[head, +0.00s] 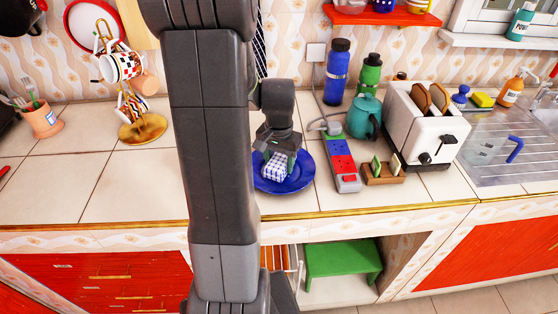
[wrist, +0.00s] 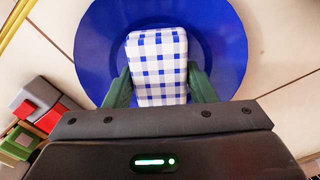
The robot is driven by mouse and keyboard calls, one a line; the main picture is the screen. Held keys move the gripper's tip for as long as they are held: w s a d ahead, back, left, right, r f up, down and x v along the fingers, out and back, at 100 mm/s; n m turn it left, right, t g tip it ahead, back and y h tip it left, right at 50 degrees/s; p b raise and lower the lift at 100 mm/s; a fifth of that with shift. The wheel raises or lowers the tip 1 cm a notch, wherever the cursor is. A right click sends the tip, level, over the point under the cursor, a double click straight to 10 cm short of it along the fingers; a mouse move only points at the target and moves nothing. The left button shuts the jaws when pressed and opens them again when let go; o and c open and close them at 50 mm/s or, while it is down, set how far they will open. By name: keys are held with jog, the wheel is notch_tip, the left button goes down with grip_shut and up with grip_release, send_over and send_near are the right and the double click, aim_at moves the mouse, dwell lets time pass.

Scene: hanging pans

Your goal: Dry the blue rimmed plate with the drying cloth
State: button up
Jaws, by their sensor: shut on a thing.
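The blue plate (head: 297,178) lies on the tiled counter, partly hidden behind my arm in the head view. It fills the upper middle of the wrist view (wrist: 224,40). The drying cloth (head: 274,167), a blue and white checked block, is between my gripper's fingers over the plate, and it also shows in the wrist view (wrist: 157,65). My gripper (head: 277,160) is shut on the cloth, with green fingers on both sides of it (wrist: 159,88). The cloth appears at or just above the plate's middle; I cannot tell whether it touches.
A power strip (head: 342,160) and a small wooden holder (head: 383,174) stand close right of the plate. Behind are a teal teapot (head: 364,117), a toaster (head: 420,125) and a blue bottle (head: 338,72). A mug stand (head: 142,128) is left. The counter between stand and my arm is clear.

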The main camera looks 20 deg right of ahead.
jog(key=shift+f+b, duration=0.4)
jog(key=shift+f, duration=0.15)
dwell(0.4)
